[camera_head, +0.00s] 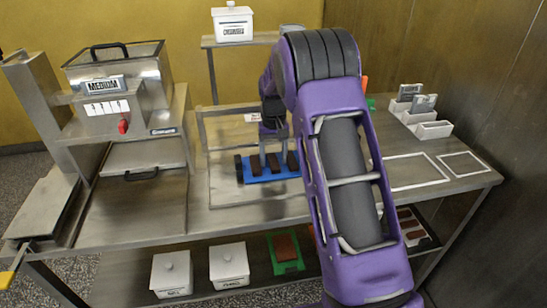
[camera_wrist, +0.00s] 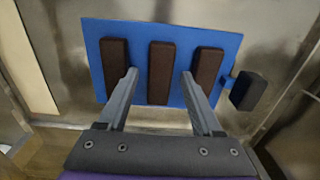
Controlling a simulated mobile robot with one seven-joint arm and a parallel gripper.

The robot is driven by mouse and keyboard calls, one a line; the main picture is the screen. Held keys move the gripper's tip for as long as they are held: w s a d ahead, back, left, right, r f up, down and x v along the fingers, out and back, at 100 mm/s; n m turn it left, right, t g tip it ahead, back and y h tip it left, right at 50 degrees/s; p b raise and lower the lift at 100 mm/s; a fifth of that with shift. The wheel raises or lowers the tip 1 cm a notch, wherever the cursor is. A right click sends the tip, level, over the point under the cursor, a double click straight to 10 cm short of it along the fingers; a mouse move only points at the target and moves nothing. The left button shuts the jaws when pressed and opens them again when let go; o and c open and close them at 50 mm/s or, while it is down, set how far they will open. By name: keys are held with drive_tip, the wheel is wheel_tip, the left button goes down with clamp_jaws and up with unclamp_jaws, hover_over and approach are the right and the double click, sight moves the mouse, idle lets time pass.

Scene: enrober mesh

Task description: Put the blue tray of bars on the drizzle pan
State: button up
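The blue tray (camera_head: 277,178) carries brown bars and lies at the middle of the steel table, with a dark handle block (camera_head: 239,168) at its left end. In the wrist view the blue tray (camera_wrist: 132,99) shows three bars, and the handle block (camera_wrist: 248,91) is at its right. My gripper (camera_wrist: 160,73) is open over the tray, its fingertips either side of the middle bar with gaps between. Contact with the tray cannot be told. In the head view my gripper (camera_head: 273,148) is partly hidden by my arm. I cannot tell which surface is the drizzle pan.
A steel machine labelled MEDIUM (camera_head: 115,85) stands at left. White bins (camera_head: 420,115) stand at back right, near white outlined areas (camera_head: 413,171) on clear tabletop. White lidded containers (camera_head: 229,265) and a green tray (camera_head: 285,252) are on the lower shelf.

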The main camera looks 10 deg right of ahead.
sight(274, 161)
wheel_tip(274, 161, up, 12)
drive_tip(key=p, duration=0.1)
drive_tip(key=shift+r, duration=0.2)
idle(0.3)
